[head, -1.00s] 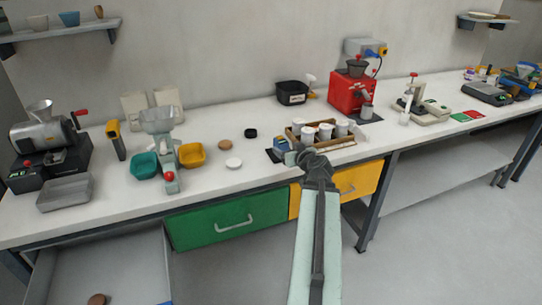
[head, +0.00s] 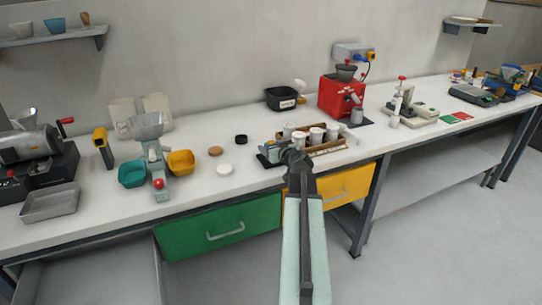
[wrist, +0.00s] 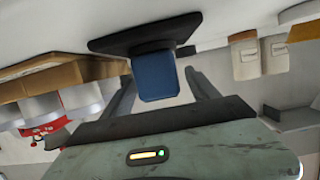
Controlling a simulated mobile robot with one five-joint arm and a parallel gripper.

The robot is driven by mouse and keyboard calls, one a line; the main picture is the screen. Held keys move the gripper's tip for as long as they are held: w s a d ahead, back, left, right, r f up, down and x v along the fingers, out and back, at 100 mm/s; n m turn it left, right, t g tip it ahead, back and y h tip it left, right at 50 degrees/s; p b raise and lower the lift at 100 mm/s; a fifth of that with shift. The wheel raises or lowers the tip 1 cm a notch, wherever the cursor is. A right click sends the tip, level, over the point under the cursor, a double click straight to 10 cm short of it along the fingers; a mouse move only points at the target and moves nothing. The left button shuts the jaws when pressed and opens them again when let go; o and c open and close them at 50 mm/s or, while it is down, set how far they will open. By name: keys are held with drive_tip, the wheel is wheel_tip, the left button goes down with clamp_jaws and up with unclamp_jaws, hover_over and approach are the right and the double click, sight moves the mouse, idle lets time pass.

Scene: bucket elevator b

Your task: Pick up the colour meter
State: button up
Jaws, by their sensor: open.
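A small blue upright block on a dark flat base, which looks like the colour meter (wrist: 157,76), shows in the wrist view, where the scene appears upside down. In the head view the colour meter (head: 266,149) stands on the worktop at the left end of the cup tray, partly hidden by my gripper. My gripper (wrist: 165,95) is open, with one finger to each side of the blue block in the wrist view. I cannot tell whether either finger touches it. In the head view my gripper (head: 291,153) is low at the counter's front, just right of the meter.
A wooden tray (head: 330,150) with several white cups stands close to the right of my gripper. A white disc (head: 224,169) and a brown disc (head: 216,151) lie to the left. A red grinder (head: 341,97) and black bin (head: 281,99) stand behind. Drawers (head: 222,228) are below.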

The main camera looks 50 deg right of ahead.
sight(272, 145)
clamp_jaws()
wheel_tip(272, 145, up, 10)
drive_tip(key=p, duration=1)
drive_tip(key=shift+r, duration=0.15)
